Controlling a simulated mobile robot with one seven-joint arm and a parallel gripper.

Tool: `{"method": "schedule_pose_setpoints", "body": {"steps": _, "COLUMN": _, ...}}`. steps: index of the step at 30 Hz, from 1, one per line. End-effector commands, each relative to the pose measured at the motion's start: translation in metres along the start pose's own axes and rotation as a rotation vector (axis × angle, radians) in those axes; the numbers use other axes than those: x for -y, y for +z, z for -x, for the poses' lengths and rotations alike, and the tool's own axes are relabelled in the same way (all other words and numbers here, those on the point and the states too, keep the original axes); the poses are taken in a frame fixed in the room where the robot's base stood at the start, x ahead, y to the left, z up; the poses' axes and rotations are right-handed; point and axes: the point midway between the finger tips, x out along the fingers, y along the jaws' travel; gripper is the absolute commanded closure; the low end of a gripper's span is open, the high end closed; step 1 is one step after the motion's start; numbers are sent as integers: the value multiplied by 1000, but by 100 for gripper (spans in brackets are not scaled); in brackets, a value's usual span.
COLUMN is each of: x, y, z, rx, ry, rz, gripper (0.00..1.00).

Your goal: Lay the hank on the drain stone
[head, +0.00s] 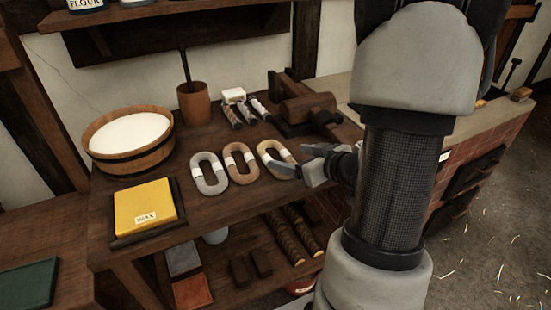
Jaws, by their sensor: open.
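Three oval hanks lie in a row on the wooden bench (105,205), each with white bands: a grey hank (222,180), a brown hank (252,165) and a pale tan hank (264,148). My gripper (299,161) is open beside the tan hank, coming from the right. One finger overlaps that hank's near right edge in the picture; I cannot tell whether it touches. I cannot tell which thing is the drain stone. A pale slab top (335,90) on brickwork shows at the back right, partly hidden by my arm.
A wooden tub (128,160) of white stuff and a yellow wax block (145,207) stand at the left. A brown pot (194,105), brushes (248,110) and a wooden clamp-like tool (305,108) stand behind the hanks. A lower shelf holds several blocks and dark rope-like rods (285,235).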

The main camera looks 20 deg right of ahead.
Motion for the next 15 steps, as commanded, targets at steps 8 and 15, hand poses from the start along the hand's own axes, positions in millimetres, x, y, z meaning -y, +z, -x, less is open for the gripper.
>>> {"method": "schedule_pose_setpoints", "body": {"steps": 8, "x": 4, "y": 6, "z": -37, "rx": 0, "ry": -3, "rz": 1, "gripper": 26}}
{"method": "schedule_pose_setpoints", "body": {"steps": 15, "x": 3, "y": 3, "z": -53, "rx": -1, "ry": 1, "rz": -2, "gripper": 26}}
